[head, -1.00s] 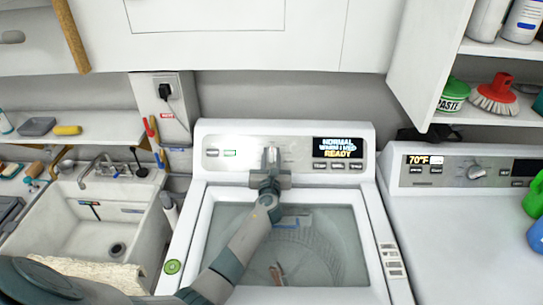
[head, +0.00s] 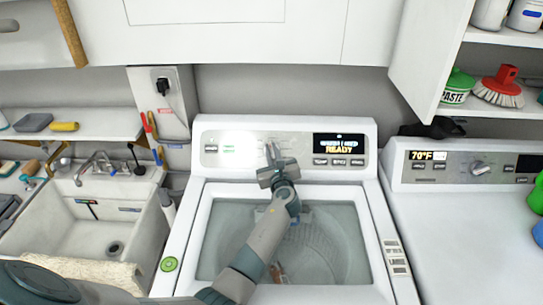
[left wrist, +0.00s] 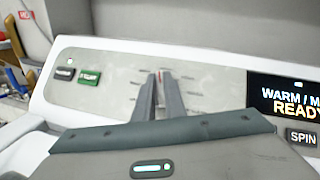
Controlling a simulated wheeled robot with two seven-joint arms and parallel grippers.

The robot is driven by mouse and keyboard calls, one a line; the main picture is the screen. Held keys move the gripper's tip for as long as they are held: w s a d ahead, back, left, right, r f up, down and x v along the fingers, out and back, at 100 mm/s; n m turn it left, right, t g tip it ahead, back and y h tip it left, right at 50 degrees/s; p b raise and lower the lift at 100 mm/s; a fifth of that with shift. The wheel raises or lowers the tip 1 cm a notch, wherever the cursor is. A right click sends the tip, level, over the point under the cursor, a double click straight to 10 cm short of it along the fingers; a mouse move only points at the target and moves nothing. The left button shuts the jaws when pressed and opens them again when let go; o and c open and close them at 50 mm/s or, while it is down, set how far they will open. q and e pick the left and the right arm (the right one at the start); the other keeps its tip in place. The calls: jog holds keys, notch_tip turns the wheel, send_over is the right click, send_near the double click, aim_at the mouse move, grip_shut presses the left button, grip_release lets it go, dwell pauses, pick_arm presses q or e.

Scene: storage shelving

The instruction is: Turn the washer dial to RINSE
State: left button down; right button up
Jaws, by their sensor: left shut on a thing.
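The washer (head: 207,205) stands in the middle of the head view, its control panel (head: 300,150) along the back. My left gripper (head: 271,151) reaches up to the panel's middle and is shut on the dial, its wrist tilted. The dial (left wrist: 160,78) is mostly hidden by the fingers; in the left wrist view only a sliver with a red mark shows between the tips, with small tick labels around it, too small to read. The display (head: 339,143) reads READY; in the left wrist view it shows WARM above READY (left wrist: 288,100). My right gripper is not in view.
Buttons (head: 339,162) sit below the display, and a green button (left wrist: 89,78) is left of the dial. The washer's glass lid (head: 330,240) lies below my arm. A sink (head: 75,220) is at left, a second machine (head: 455,220) at right. White cabinets (head: 250,35) hang above.

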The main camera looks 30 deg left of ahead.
pick_arm(q)
jog(key=n+g+y+b, duration=0.1)
jog(key=n, duration=0.1)
jog(key=n+g+b, duration=0.1)
jog(key=n+g, duration=0.1)
jog(key=n, duration=0.1)
jog(key=shift+w+d+f+y+b, duration=0.1)
jog(key=shift+f+y+b, duration=0.05)
jog(key=shift+y+b, duration=0.25)
jog(key=n+g+b, duration=0.2)
jog(key=n+g, duration=0.1)
jog(key=n, duration=0.1)
jog(key=shift+n+y, duration=0.3)
jog(key=shift+y, duration=0.1)
jog(key=n+g, duration=0.1)
jog(key=n, duration=0.1)
jog(key=n+g+b, duration=0.1)
jog(key=n+g, duration=0.1)
jog(key=shift+r+h, duration=0.2)
jog(key=shift+h, duration=0.1)
jog(key=shift+n+g, duration=0.6)
jog(key=c, duration=1.8)
grip_release()
jog(key=shift+r, duration=0.1)
